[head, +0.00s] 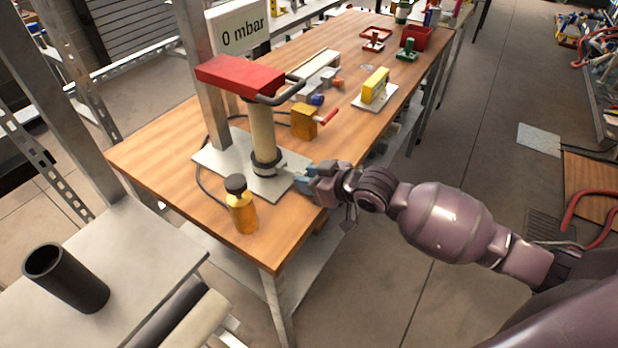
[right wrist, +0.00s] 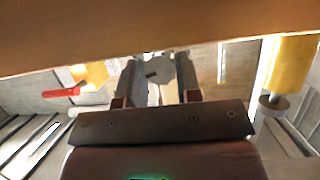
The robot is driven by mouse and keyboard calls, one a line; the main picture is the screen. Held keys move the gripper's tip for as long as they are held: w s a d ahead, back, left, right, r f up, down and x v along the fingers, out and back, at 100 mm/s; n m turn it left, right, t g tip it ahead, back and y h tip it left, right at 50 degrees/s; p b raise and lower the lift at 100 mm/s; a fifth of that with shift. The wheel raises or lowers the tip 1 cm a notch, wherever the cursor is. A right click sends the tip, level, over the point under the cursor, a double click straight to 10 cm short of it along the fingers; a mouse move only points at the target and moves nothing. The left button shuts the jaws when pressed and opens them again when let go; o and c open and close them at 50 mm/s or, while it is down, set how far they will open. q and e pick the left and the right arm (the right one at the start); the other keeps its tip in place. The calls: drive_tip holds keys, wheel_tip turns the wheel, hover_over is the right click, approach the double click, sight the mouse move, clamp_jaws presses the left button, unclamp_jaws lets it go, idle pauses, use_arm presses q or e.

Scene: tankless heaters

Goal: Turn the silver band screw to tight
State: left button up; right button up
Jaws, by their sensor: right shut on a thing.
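A cream pipe (head: 261,130) stands upright on a grey plate (head: 218,160) on the wooden bench, with a red block (head: 240,76) at its top. A dark and silver band (head: 267,167) rings the pipe near its base. My right gripper (head: 304,182) is low at the bench's right edge, beside the band. In the right wrist view its fingers (right wrist: 160,88) are shut on a round grey screw head (right wrist: 160,70) with a dark slot mark. In the head view the fingers hide the screw. My left gripper is in neither view.
An amber bottle with a dark cap (head: 241,205) stands at the bench's near corner. A brass valve with a red handle (head: 305,120) and a yellow block (head: 375,86) are farther back. A display (head: 241,28) reads 0 mbar.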

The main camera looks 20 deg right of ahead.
drive_tip(key=shift+d+r+m, duration=0.1)
drive_tip(key=shift+m, duration=0.2)
drive_tip(key=shift+m+g+y+p, duration=0.3)
drive_tip(key=shift+m+g, duration=0.1)
drive_tip(key=shift+w+f+m+g+y+b, duration=0.1)
drive_tip(key=shift+f+m+g+y+b, duration=0.2)
drive_tip(key=shift+m+y+b, duration=0.5)
drive_tip(key=shift+m+b, duration=0.4)
drive_tip(key=shift+m, duration=0.2)
drive_tip(key=shift+r, duration=0.25)
drive_tip(key=o, duration=0.9)
drive_tip(key=shift+f, duration=0.1)
